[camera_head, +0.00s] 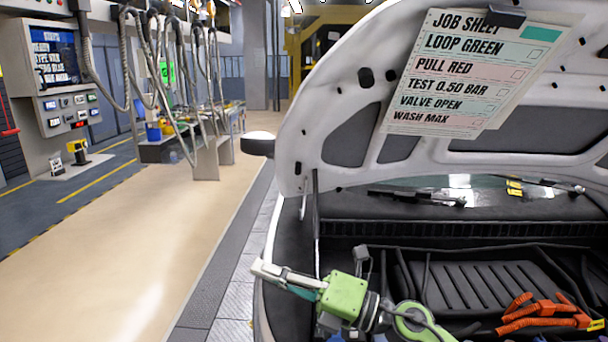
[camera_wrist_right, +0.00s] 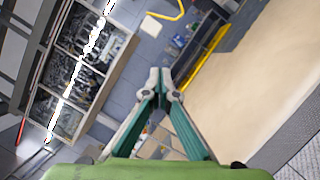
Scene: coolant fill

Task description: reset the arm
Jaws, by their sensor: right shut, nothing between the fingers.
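My right gripper (camera_head: 260,266) is in the lower middle of the head view, over the left front edge of the car's open engine bay. Its green body and right arm come in from the bottom, with the fingers pointing left. In the right wrist view the fingertips of the right gripper (camera_wrist_right: 162,75) meet, with nothing between them. The fingers are apart from any object. My left gripper does not show in either view.
The raised hood (camera_head: 330,120) carries a job sheet (camera_head: 465,75). Orange cables (camera_head: 540,315) lie in the engine bay at right. A console with a screen (camera_head: 55,60) and hanging hoses (camera_head: 150,50) stand at far left. The beige floor (camera_head: 150,235) between is clear.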

